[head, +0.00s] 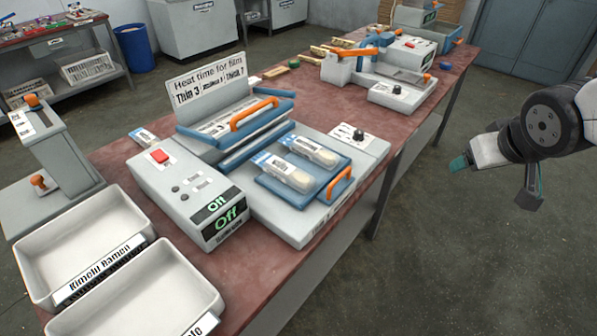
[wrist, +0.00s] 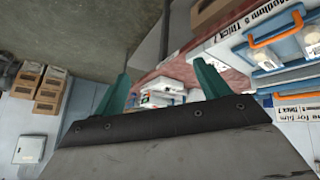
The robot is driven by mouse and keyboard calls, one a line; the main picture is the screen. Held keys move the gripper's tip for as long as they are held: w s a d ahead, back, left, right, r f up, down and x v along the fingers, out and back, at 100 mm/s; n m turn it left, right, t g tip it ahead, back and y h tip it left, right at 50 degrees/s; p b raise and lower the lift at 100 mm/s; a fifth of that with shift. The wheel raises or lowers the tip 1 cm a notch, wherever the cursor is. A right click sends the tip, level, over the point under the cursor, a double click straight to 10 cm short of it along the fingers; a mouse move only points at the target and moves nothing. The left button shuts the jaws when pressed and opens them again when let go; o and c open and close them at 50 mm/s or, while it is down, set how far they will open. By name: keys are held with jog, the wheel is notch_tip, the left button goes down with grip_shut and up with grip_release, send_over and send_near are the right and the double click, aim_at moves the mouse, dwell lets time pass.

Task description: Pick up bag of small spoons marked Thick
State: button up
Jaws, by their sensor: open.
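Two clear bags with blue-and-white labels and pale contents, an upper bag (head: 312,152) and a lower bag (head: 284,172), lie side by side on the blue tray (head: 322,189) of the near press. A third small bag (head: 142,137) lies on the table behind the control box. The label words are too small to read, so I cannot tell which bag is marked Thick. My gripper (head: 459,163) is right of the table, over the floor, away from the bags. In the wrist view its teal fingers (wrist: 160,84) are spread with nothing held between them.
The control box (head: 185,190) reads Off. A sign (head: 207,86) lists heat times for Thin, Medium and Thick. White bins (head: 83,243) stand at the near left. A second press (head: 395,75) is farther back. Open floor (head: 480,260) lies right of the table.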

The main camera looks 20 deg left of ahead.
jog(key=w+a+f+n+t+y, duration=0.1)
jog(key=w+a+f+n+y, duration=0.3)
jog(key=a, duration=0.6)
jog(key=n+y, duration=0.3)
jog(key=y, duration=0.2)
send_near(291, 171)
jog(key=shift+g, duration=0.4)
jog(key=w+d, duration=0.6)
jog(key=shift+w+d+r, duration=0.2)
jog(key=shift+d+r, duration=0.2)
jog(key=s+a+y, duration=0.1)
jog(key=a, duration=0.1)
jog(key=s+a+f+n+g+y, duration=0.1)
jog(key=s+a+f+g+y, duration=0.1)
jog(key=a, duration=0.1)
jog(key=shift+s+a+f+n, duration=0.2)
jog(key=shift+a+n, duration=0.1)
jog(key=shift+n, duration=0.1)
jog(key=x, duration=0.8)
jog(key=shift+s+a+r, duration=0.1)
jog(key=shift+s+r, duration=0.05)
jog(key=shift+r, duration=0.05)
jog(key=shift+c, duration=0.3)
jog(key=c, duration=1)
